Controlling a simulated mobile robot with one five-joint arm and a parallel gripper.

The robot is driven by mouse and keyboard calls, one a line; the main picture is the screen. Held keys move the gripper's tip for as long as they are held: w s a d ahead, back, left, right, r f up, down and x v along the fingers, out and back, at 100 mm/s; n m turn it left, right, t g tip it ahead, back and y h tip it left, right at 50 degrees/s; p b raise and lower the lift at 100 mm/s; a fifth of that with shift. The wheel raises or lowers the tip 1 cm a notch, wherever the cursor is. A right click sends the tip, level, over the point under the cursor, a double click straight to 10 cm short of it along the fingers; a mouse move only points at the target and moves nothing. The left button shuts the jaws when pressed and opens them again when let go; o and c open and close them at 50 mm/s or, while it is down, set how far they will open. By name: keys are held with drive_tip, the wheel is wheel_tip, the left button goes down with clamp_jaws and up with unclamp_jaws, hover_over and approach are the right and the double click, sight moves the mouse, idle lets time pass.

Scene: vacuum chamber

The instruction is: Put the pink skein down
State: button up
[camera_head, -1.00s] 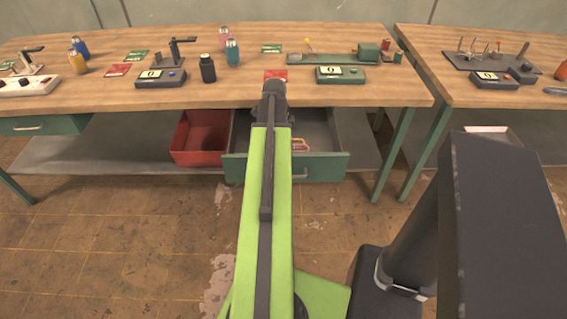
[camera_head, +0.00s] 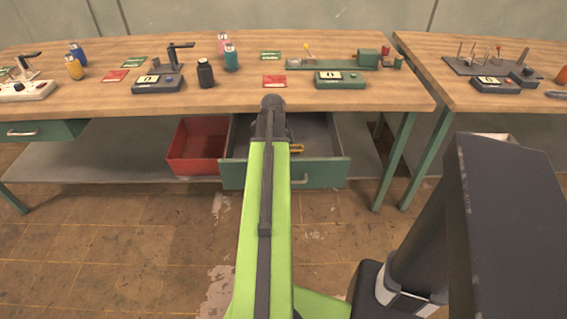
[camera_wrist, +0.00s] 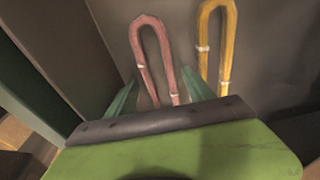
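The pink skein (camera_wrist: 145,50) is a narrow loop lying against the grey drawer floor in the wrist view. My gripper (camera_wrist: 160,76) has its two green fingers apart, one on each side of the skein's lower end. I see no clear contact between fingers and skein. The skein's lowest part is hidden behind the gripper's dark edge. A yellow skein (camera_wrist: 231,45) with pale ties lies just right of it; it also shows in the head view (camera_head: 297,149). In the head view my arm hides the pink skein and my gripper.
The open green drawer (camera_head: 322,173) hangs under the bench; its wall (camera_wrist: 64,60) rises close on the left in the wrist view. A red bin (camera_head: 186,166) stands left of the drawer. The wooden bench top (camera_head: 225,99) above carries bottles, cards and devices.

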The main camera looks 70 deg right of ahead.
drive_tip(key=shift+r, duration=0.1)
wheel_tip(320, 180, up, 12)
drive_tip(key=w+p, duration=0.1)
drive_tip(key=p, duration=1.1)
drive_tip(key=shift+w+a, duration=0.3)
drive_tip(key=w+a+n+t, duration=0.1)
drive_tip(key=w+a+n, duration=1.5)
drive_tip(key=w+a, duration=1)
drive_tip(key=w+a+n, duration=0.3)
drive_tip(key=a+n, duration=0.5)
drive_tip(key=a, duration=0.8)
drive_tip(key=w+a+n, duration=0.4)
drive_tip(key=a+n, duration=0.3)
drive_tip(key=a, duration=0.8)
drive_tip(key=shift+w+a+n+t+y, duration=0.2)
drive_tip(key=shift+a+n+t+y, duration=0.1)
drive_tip(key=shift+a+n, duration=0.1)
